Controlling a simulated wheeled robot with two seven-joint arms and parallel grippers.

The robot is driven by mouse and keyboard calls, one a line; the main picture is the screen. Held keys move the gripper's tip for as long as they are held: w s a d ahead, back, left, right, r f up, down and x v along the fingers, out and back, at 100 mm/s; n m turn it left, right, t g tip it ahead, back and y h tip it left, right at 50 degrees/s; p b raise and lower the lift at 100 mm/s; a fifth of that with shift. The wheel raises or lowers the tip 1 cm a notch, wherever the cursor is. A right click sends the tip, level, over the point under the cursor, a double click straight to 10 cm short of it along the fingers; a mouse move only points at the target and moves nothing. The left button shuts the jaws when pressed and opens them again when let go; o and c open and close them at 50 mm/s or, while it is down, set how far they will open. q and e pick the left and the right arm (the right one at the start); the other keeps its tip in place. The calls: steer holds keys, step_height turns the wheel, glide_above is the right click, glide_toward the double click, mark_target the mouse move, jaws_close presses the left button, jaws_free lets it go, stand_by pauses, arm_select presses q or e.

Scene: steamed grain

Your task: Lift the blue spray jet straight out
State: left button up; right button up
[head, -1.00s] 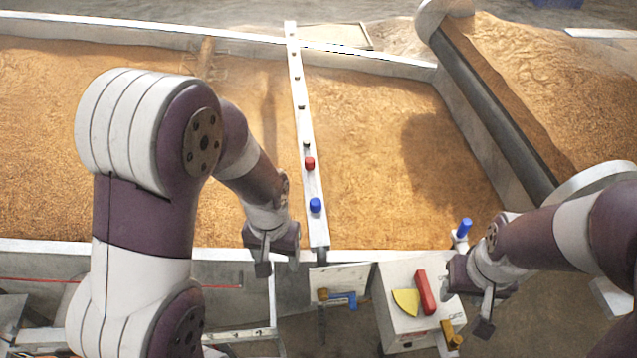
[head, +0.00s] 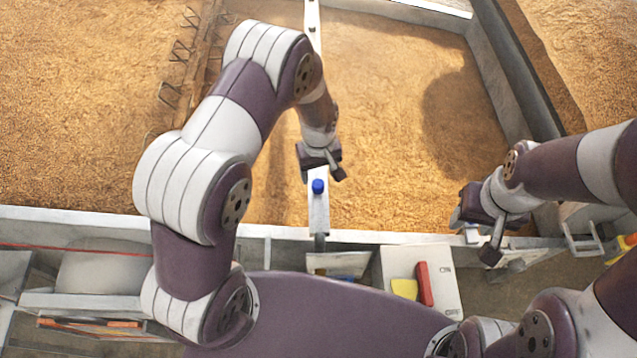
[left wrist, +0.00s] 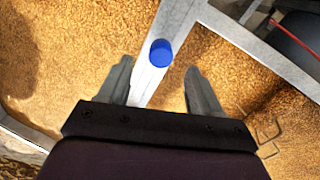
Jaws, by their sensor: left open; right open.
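The blue spray jet (head: 318,186) stands on the white beam (head: 318,222) near its front end. In the left wrist view the jet (left wrist: 161,52) shows as a round blue cap on the beam, just beyond the fingertips and roughly midway between them. My left gripper (head: 322,172) is open and empty, over the beam just behind the jet; its fingers (left wrist: 160,66) are spread on either side of the beam, apart from the jet. My right gripper (head: 476,236) is open over the bed's front edge at the right. The left gripper hides part of the beam.
Brown grain (head: 400,110) fills the bed on both sides of the beam. The bed's front wall (head: 90,222) runs below it. A box with a red block (head: 424,284) and a yellow piece (head: 404,289) stands in front. Metal tines (head: 182,50) show at upper left.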

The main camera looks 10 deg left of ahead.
mark_target(318, 183)
arm_select(q)
step_height(318, 183, down, 5)
steer(key=shift+s+p, duration=0.15)
steer(key=shift+p, duration=0.55)
steer(key=shift+f, duration=0.25)
steer(key=shift+w+f, duration=0.15)
steer(key=shift+w, duration=0.05)
steer(key=c, duration=1.1)
steer(key=shift+r, duration=0.4)
steer(key=r, duration=0.1)
steer(key=r+b, duration=0.1)
steer(key=d+r, duration=0.1)
steer(key=r, duration=0.1)
steer(key=shift+s, duration=0.25)
steer(key=s+d+r, duration=0.1)
steer(key=d+r, duration=0.1)
steer(key=d, duration=0.1)
steer(key=s+d+r+b, duration=0.1)
steer(key=d+r, duration=0.1)
steer(key=d, duration=0.1)
steer(key=s+d+r+b, duration=0.1)
steer(key=s+d+r, duration=0.1)
steer(key=d, duration=0.1)
steer(key=shift+d+r, duration=0.2)
steer(key=shift+d, duration=0.15)
